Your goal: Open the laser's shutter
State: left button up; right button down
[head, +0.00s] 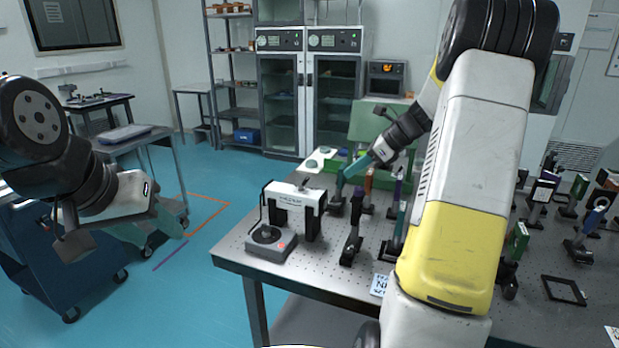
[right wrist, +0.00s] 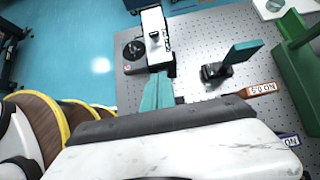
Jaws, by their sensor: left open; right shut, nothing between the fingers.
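A white box with a printed label on black supports (head: 297,196), which looks like the laser, stands at the table's left end. The right wrist view shows its white top (right wrist: 151,18) with a small raised tab (right wrist: 154,36), perhaps the shutter; I cannot tell its position. My right gripper (head: 346,172) is shut and empty, to the right of the box in the head view. In the right wrist view its teal fingers (right wrist: 170,76) point toward the box's near end; contact is unclear. My left gripper (head: 165,231) is open and empty, left of the table over the floor.
A grey unit with a round black dial (head: 268,240) sits beside the white box. A teal plate on a black mount (right wrist: 240,52) and labelled orange and purple pieces stand close to my right gripper. A green housing (head: 378,122) is behind. Several optics mounts crowd the right.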

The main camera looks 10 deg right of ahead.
aim_at(318, 195)
jog(key=x, duration=1)
jog(key=shift+a, duration=0.25)
jog(key=shift+w+a+r, duration=0.6)
jog(key=shift+a+r, duration=0.2)
jog(key=shift+a, duration=0.1)
jog(key=shift+w+a+r, duration=0.3)
jog(key=shift+a, duration=0.1)
jog(key=shift+r, duration=0.15)
